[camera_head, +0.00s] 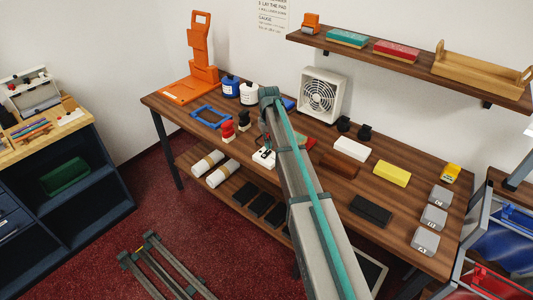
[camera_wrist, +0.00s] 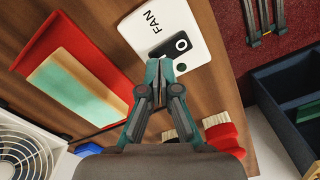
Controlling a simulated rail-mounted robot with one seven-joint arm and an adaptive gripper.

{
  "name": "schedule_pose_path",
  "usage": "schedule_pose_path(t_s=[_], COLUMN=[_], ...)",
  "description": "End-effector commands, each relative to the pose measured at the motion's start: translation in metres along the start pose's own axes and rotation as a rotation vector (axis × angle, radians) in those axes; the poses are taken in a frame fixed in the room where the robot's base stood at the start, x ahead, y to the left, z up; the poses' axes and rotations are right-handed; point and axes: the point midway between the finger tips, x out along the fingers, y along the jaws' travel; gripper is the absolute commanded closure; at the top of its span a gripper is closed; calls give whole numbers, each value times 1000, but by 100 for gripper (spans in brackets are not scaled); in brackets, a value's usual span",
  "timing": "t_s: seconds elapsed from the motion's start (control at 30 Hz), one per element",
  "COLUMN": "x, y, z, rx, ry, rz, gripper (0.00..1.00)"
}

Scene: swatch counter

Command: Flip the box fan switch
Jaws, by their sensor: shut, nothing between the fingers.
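The white switch plate marked FAN (camera_wrist: 190,22) lies on the wooden counter in the wrist view, with a black switch part (camera_wrist: 170,48) below the lettering. The plate also shows small in the head view (camera_head: 262,160). My gripper (camera_wrist: 159,68) is shut and empty, its fingertips over the plate's edge beside the black part. I cannot tell whether they touch it. In the head view my gripper (camera_head: 268,147) is small and partly hidden by my arm. The white box fan (camera_head: 320,93) stands at the back of the counter; its grille shows in the wrist view (camera_wrist: 22,160).
A red tray with a teal-and-cream pad (camera_wrist: 75,85) lies left of the plate in the wrist view. A red-handled brush (camera_wrist: 218,130) is close by my gripper's right side. Red and black stamps (camera_head: 228,130), yellow block (camera_head: 392,173) and grey blocks (camera_head: 434,217) stand around the counter.

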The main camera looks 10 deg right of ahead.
Motion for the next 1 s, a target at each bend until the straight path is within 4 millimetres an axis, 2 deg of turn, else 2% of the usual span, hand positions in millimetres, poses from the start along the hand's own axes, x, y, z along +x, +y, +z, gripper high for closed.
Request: schedule_pose_path(t_s=[1.0], x=[14], y=[0], z=[0], rx=[0], ry=[0], rz=[0], gripper=[100])
